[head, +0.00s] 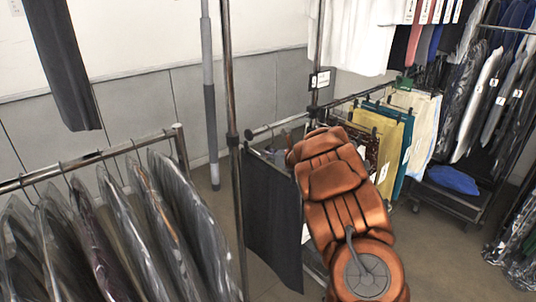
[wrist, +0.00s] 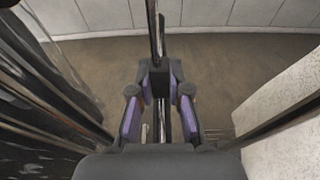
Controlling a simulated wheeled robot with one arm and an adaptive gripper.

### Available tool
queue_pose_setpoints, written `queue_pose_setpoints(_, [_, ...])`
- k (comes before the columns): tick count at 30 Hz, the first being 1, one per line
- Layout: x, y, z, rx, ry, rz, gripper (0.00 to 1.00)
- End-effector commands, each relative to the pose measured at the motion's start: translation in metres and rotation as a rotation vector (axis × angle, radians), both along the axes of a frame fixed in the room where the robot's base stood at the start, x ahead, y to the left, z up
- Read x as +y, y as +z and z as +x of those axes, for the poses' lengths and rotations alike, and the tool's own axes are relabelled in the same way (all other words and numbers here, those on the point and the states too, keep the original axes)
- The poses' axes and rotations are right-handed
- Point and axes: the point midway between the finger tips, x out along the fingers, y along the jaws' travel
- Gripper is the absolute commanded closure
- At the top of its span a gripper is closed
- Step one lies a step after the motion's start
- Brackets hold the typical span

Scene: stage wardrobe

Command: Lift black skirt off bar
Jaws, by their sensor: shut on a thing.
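The black skirt (head: 272,220) hangs upright as a dark panel at the near left end of a low clothes bar (head: 345,99) in the head view. My arm reaches over beside its right edge and hides my gripper there. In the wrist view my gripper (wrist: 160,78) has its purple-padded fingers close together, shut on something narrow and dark. I take this to be the top of the black skirt or its hanger, but the contact itself is not clear.
Yellow (head: 376,140) and teal (head: 402,150) garments hang farther along the same bar. A metal upright (head: 231,120) stands left of the skirt. A rack of plastic-covered garments (head: 120,230) fills the lower left. Some floor (head: 210,205) shows between the racks.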

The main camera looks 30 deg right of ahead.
Motion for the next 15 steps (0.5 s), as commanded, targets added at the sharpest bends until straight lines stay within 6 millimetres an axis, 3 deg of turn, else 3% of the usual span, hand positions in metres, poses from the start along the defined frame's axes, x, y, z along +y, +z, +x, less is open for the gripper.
queue_pose_setpoints(15, [0.0, 0.017, 0.0, -0.001, 0.0, -0.001, 1.0])
